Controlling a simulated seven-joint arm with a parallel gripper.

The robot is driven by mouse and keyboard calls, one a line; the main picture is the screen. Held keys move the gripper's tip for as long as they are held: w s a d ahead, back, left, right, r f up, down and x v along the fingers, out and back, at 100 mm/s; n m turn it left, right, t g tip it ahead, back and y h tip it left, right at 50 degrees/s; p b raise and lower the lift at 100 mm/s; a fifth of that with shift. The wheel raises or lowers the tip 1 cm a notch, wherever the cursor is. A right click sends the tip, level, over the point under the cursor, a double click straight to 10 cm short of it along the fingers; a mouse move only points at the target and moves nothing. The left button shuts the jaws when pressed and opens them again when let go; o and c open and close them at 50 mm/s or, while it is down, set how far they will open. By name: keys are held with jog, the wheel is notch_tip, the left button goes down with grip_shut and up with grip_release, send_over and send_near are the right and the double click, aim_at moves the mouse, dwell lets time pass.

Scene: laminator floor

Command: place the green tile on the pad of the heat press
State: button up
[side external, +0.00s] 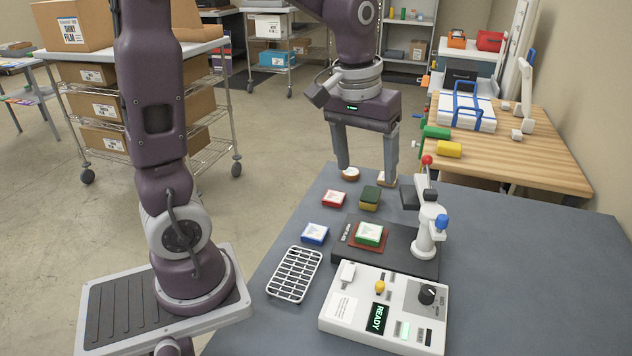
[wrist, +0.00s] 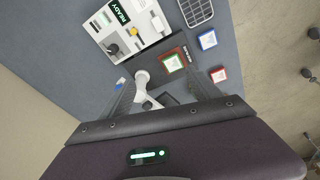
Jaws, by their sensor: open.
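The green tile (side external: 369,233), with a white printed face, lies on the reddish-brown pad (side external: 383,246) of the heat press (side external: 429,226). Tile (wrist: 172,63) and pad also show in the wrist view. The press has a black base, a white post, a red-ball lever and a blue knob; its upper part is swung away from the tile. My gripper (side external: 368,178) is open and empty, above the table's far part, behind the tile and apart from it. In the wrist view its fingers (wrist: 165,92) spread on both sides of the press.
A red tile (side external: 333,198), a blue tile (side external: 315,233) and a green-and-yellow block (side external: 370,198) lie near the press. A white rack (side external: 294,274) and a control box reading READY (side external: 383,311) stand in front. The table's right side is clear.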

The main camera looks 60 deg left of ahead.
jog(key=s+d+r+m+t, duration=0.1)
jog(key=s+d+m, duration=0.1)
jog(key=s, duration=0.6)
jog(key=s+d+r+m+t, duration=0.2)
jog(key=s+d+m, duration=0.1)
jog(key=s, duration=0.5)
jog(key=shift+s+d+m+t, duration=0.2)
jog(key=shift+d+m+t, duration=0.1)
jog(key=shift+m, duration=0.1)
